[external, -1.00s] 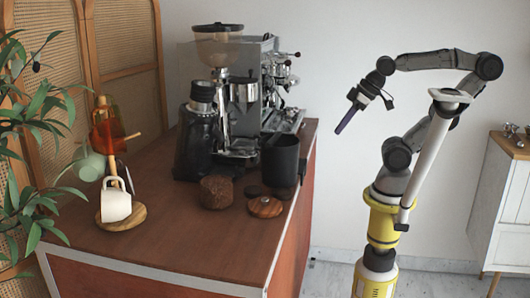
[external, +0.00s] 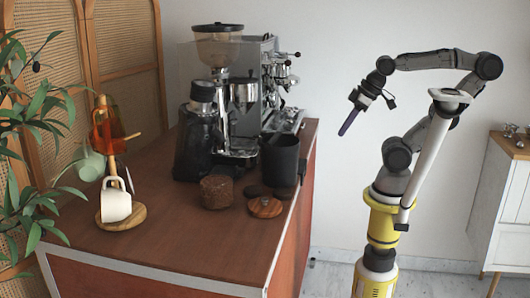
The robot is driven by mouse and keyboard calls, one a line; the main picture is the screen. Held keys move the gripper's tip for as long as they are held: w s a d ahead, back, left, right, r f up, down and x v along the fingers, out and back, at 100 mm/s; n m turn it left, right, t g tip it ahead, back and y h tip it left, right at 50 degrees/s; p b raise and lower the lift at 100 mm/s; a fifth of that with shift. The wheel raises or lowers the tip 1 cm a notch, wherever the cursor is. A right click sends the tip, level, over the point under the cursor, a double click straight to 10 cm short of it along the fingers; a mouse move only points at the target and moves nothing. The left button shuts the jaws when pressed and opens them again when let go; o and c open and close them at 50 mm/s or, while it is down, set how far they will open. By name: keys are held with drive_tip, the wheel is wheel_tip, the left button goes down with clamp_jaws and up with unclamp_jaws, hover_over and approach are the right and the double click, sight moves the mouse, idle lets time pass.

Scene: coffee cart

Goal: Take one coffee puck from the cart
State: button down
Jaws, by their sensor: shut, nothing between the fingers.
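My gripper (external: 345,129) is shut and empty, in the air to the right of the cart, with its fingers pointing down and slightly left. The cart (external: 170,245) has a brown wooden top. A dark brown, rough, round block (external: 216,191) sits on it near the middle. To its right are small dark flat discs (external: 257,190) beside a round wooden piece (external: 265,207). I cannot tell for sure which of these is a coffee puck. My gripper is well apart from all of them.
A black canister (external: 280,160) stands near the cart's right edge. Behind are a dark grinder (external: 195,140) and a coffee machine (external: 270,85). A white cup (external: 115,203) is on a wooden stand at left. The cart's front is clear. A white cabinet (external: 503,205) stands far right.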

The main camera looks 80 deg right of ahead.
idle(0.4)
unclamp_jaws()
idle(0.4)
